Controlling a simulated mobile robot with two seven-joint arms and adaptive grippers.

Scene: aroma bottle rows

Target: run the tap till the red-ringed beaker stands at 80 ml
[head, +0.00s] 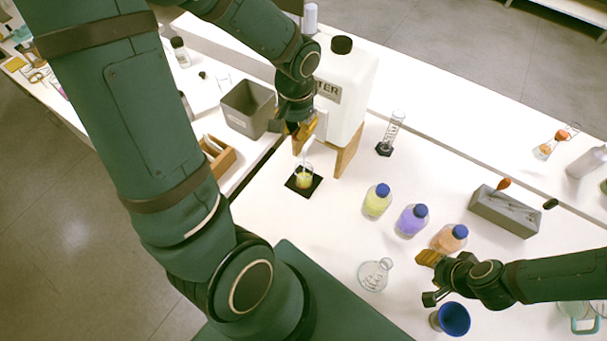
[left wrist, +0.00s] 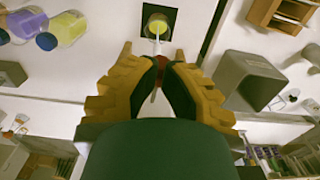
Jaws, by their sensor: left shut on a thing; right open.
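The white water container (head: 345,90) with a black cap stands on a wooden stand (head: 347,152) at the back of the table. A small beaker (head: 304,178) with yellow liquid stands on a black mat (head: 291,184) below the tap; the beaker also shows in the left wrist view (left wrist: 157,27). Its red ring and its level marks are too small to read. My left gripper (head: 302,137) is shut on the tap (left wrist: 163,62), whose red part shows between the fingers. A pale line runs from there towards the beaker; I cannot tell whether it is spout or stream. My right gripper (head: 430,279) is open and empty.
Yellow (head: 376,202), purple (head: 411,221) and orange (head: 449,239) bottles stand right of the beaker. A clear flask (head: 373,275) and a blue cup (head: 452,319) are near my right gripper.

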